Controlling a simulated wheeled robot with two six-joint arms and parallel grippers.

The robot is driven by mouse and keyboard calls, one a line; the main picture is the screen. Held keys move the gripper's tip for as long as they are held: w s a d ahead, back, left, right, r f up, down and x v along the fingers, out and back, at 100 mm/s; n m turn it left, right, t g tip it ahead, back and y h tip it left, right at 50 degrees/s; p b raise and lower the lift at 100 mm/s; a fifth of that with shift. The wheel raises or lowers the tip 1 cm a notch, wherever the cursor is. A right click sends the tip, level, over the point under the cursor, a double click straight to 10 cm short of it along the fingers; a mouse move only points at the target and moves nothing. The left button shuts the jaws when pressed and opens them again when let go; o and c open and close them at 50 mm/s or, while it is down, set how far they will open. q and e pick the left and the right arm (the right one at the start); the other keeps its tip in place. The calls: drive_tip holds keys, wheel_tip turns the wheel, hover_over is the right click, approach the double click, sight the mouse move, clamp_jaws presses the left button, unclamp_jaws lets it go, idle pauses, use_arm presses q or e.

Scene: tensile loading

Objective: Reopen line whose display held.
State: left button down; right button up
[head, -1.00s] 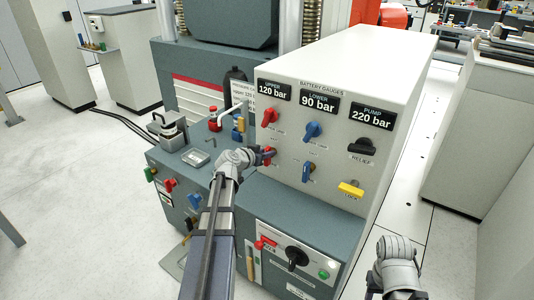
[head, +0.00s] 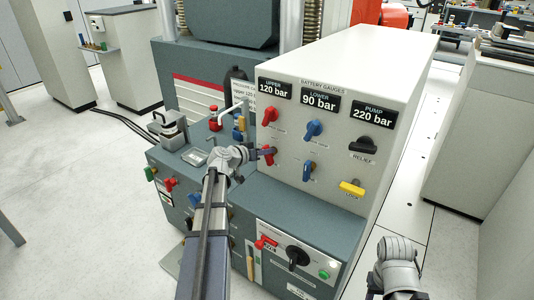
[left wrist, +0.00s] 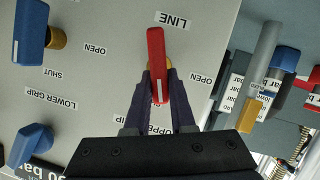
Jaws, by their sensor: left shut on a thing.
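The white gauge panel (head: 330,214) carries three displays: upper (head: 273,89) reads 120 bar, lower (head: 319,100) reads 90 bar, pump (head: 371,117) reads 220 bar. Below the upper display are an upper red handle (head: 270,117) and a lower red handle (head: 269,156). My left gripper (head: 263,152) is at the lower red handle. In the left wrist view its fingers (left wrist: 160,88) are shut on this red handle (left wrist: 156,55), beside the LINE label (left wrist: 174,19). An OPEN label (left wrist: 201,79) is close by. My right arm shows at bottom right, its fingertips out of view.
An upper blue handle (head: 313,130) and a lower blue handle (head: 309,171) are right of the red ones. A black relief knob (head: 362,146) and a yellow lock handle (head: 351,188) are farther right.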

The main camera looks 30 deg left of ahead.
use_arm(q)
drive_tip(key=n+b, duration=0.1)
drive_tip(key=n+h, duration=0.1)
drive_tip(key=shift+a+f+n+h+b, duration=0.3)
drive_tip(key=shift+a+f+b, duration=0.05)
drive_tip(key=shift+f+b, duration=0.05)
drive_tip(key=shift+a+f+n+t+h+b, duration=0.15)
drive_tip(key=shift+n+t+h+b, duration=0.35)
drive_tip(key=shift+n+b, duration=0.8)
drive_tip(key=shift+f+n+t+h+b, duration=0.3)
drive_tip(key=shift+n+h+b, duration=0.25)
drive_tip(key=shift+n+b, duration=0.75)
drive_tip(key=shift+a+f+n+t+h+b, duration=0.15)
drive_tip(key=shift+n+t+h+b, duration=0.35)
drive_tip(key=shift+n+b, duration=0.8)
drive_tip(key=shift+n, duration=0.3)
drive_tip(key=c, duration=0.8)
unclamp_jaws()
drive_tip(key=shift+o, duration=0.2)
drive_tip(key=shift+s, duration=0.1)
